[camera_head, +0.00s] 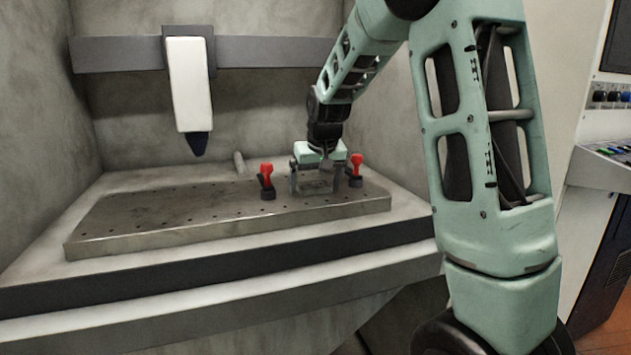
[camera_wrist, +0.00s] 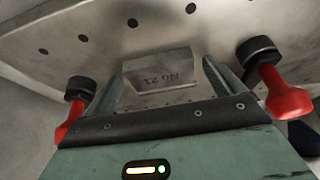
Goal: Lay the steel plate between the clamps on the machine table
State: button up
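The steel plate (camera_wrist: 160,72), a small grey block with "No 21" marked on it, shows between my fingers in the wrist view. In the head view the plate (camera_head: 315,183) is at the right end of the machine table (camera_head: 160,205), between the two red-handled clamps. The left clamp (camera_head: 267,181) and right clamp (camera_head: 356,171) stand on either side. My gripper (camera_head: 315,185) points down over the plate. Its fingers (camera_wrist: 162,82) are spread on both sides with small gaps visible, so it looks open. The plate appears to lie on the table; its underside is hidden.
A white machine head with a dark tip (camera_head: 190,90) hangs from a rail over the left of the table. A short grey rod (camera_head: 239,163) is behind the table. The table's left and middle are clear, with rows of holes. A control panel (camera_head: 610,150) is at far right.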

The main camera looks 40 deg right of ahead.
jog(key=shift+r, duration=0.25)
jog(key=v, duration=1.2)
jog(key=shift+p, duration=0.45)
jog(key=shift+f, duration=0.1)
jog(key=s+a+f+n+g+y, duration=0.1)
jog(key=s+a+f+n, duration=0.2)
jog(key=a, duration=0.8)
jog(key=a+f+n+y, duration=0.15)
jog(key=a+f, duration=0.35)
jog(key=a, duration=0.6)
jog(key=s+a+f+n+g, duration=0.1)
jog(key=s+a+f+n, duration=0.3)
jog(key=s+a, duration=0.3)
jog(key=s+a+f+n+g, duration=0.2)
jog(key=s+a+f+n, duration=0.2)
jog(key=s, duration=1)
jog(key=a+f, duration=0.2)
jog(key=a, duration=0.2)
jog(key=shift+s, duration=0.25)
